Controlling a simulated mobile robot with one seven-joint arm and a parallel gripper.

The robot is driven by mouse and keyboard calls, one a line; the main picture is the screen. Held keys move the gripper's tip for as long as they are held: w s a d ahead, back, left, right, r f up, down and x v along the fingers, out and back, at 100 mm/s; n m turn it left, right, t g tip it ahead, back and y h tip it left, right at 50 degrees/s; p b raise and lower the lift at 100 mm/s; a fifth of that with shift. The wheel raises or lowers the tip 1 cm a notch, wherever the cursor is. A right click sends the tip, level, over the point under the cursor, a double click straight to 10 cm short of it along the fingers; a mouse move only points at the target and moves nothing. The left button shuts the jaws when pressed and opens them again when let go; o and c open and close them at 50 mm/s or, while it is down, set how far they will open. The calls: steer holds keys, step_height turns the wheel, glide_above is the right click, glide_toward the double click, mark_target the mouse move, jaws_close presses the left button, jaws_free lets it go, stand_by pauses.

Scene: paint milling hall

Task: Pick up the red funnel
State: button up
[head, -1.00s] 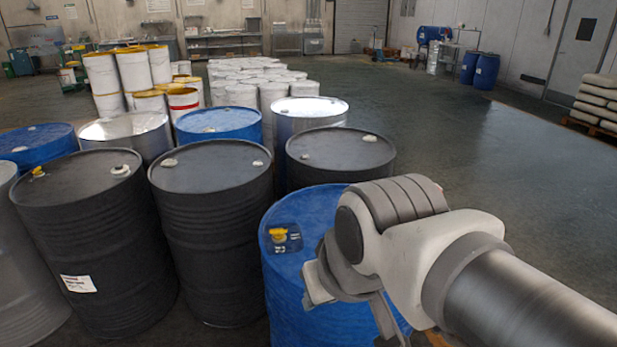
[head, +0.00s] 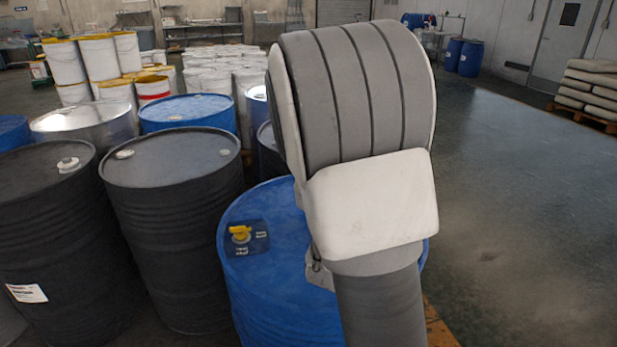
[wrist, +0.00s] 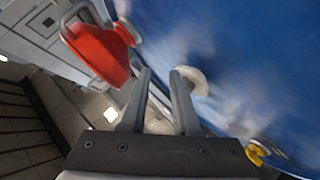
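The red funnel (wrist: 100,55) shows at the upper left of the wrist view, its wide cone toward lower left and its narrower end against the blue drum's edge. I cannot tell what supports it. My gripper (wrist: 162,72) is open, with an empty gap between its two fingers. The funnel is beyond and left of the fingertips, apart from them. The blue drum's top (wrist: 250,60) fills the right of the wrist view; the drum (head: 275,285) is also in the head view. There my arm hides the funnel and most of the gripper.
A white cap (wrist: 195,80) is on the blue drum close to the right finger; a yellow bung (head: 240,232) is on its top. Black drums (head: 172,160) stand close on the left. Open floor (head: 520,220) lies to the right, with stacked sacks (head: 592,85) on a pallet.

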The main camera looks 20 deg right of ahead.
steer(key=s+d+h, duration=0.1)
steer(key=d+h, duration=0.1)
steer(key=s+d+f+n+h+b, duration=0.1)
steer(key=d, duration=0.1)
steer(key=s+d+f+n+h, duration=0.1)
steer(key=d+h, duration=0.1)
steer(key=d, duration=0.1)
steer(key=shift+s+d+g+h+b, duration=0.1)
steer(key=shift+s+g+h+b, duration=0.2)
steer(key=shift+s+g+b, duration=0.1)
steer(key=shift+s+d+r+n+h, duration=0.15)
steer(key=shift+d+n+h, duration=0.05)
steer(key=shift+n+h, duration=0.1)
steer(key=shift+d+r, duration=0.1)
steer(key=shift+d, duration=0.25)
steer(key=b+x, duration=0.1)
steer(key=x, duration=1)
steer(key=shift+w+d+r+b, duration=0.1)
steer(key=shift+w+d+b, duration=0.15)
steer(key=shift+b, duration=0.15)
steer(key=shift+r+b+x, duration=0.15)
steer(key=shift+b+x, duration=0.05)
steer(key=shift+x, duration=1.1)
steer(key=shift+r+b+x, duration=0.2)
steer(key=shift+x, duration=1.15)
steer(key=shift+w+f, duration=0.1)
jaws_close()
